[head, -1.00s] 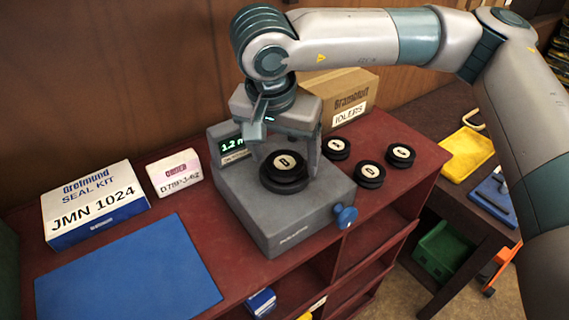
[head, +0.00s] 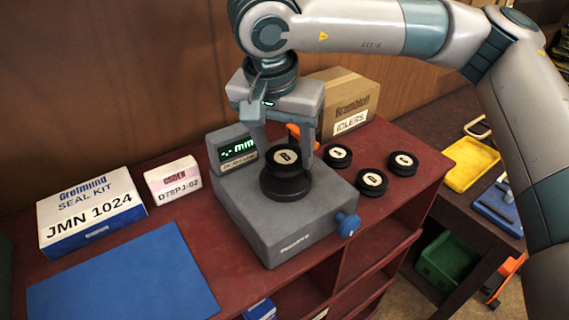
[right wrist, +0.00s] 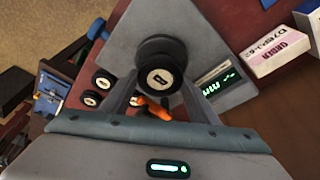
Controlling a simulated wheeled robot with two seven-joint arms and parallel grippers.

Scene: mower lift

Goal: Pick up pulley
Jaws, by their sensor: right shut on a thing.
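A black pulley (head: 285,158) with a white label marked B is between the fingers of my right gripper (head: 284,153). The gripper is shut on it, and the pulley is raised a little above the round black seat (head: 286,187) of the grey measuring device (head: 300,227). It also shows in the right wrist view (right wrist: 160,77), between the two fingers, with the dark seat partly hidden behind it. The device's display (head: 237,150) shows dashes and "mm". Three more black pulleys, A (head: 338,156), D (head: 372,182) and C (head: 403,162), stand on the red bench right of the device. My left gripper is out of view.
A blue knob (head: 347,225) sticks out of the device's right side. A blue mat (head: 120,280) lies front left, with a seal kit box (head: 90,208) and a small pink-white box (head: 172,180) behind. A cardboard idlers box (head: 345,98) stands behind. Yellow tray (head: 467,163) lies right.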

